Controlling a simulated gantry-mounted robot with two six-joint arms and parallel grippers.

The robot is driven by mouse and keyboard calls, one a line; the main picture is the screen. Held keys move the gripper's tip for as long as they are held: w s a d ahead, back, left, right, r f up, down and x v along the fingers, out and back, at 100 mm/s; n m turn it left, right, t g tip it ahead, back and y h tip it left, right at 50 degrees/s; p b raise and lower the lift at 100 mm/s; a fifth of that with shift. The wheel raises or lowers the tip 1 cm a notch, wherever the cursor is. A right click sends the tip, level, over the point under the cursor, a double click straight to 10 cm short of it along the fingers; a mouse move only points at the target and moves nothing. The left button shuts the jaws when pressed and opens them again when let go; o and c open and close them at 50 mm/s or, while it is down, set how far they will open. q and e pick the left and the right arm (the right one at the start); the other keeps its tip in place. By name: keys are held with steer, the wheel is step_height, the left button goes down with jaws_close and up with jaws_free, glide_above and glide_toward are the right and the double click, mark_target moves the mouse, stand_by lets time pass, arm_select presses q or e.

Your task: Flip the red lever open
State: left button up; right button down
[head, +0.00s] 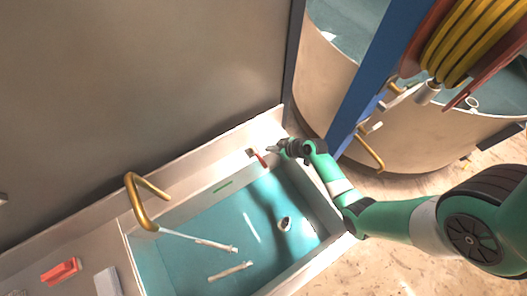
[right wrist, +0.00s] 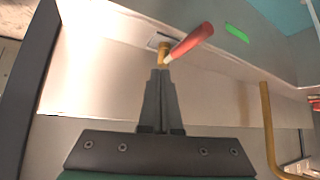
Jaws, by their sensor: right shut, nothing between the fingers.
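The red lever (head: 261,159) sits at the back right corner of the sink-like basin, on its back ledge. In the right wrist view the red handle (right wrist: 192,42) slants up to the right from a small brass stem (right wrist: 165,54) on a plate. My right gripper (head: 273,149) is close beside the lever in the head view. In the right wrist view its shut, empty fingers (right wrist: 160,74) point at the brass stem, with the tips at or very near its base; I cannot tell whether they touch. My left gripper is in neither view.
The basin (head: 137,262) holds teal water with several small floating or sunken pieces. A brass faucet (head: 140,205) rises at its back left. A red block (head: 61,272) lies on the left counter. A blue post (head: 377,80) and a round tank (head: 400,140) stand at the right.

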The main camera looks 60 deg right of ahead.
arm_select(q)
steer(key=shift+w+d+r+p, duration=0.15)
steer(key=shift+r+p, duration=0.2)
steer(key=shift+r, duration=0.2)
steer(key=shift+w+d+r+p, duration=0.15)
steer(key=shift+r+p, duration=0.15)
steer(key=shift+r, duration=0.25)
arm_select(e)
steer(key=shift+s+d+r, duration=0.2)
steer(key=shift+d+r, duration=0.1)
steer(key=shift+r, duration=0.35)
steer(key=shift+s+d+r, duration=0.15)
steer(key=shift+d+r, duration=0.1)
steer(key=shift+r, duration=0.35)
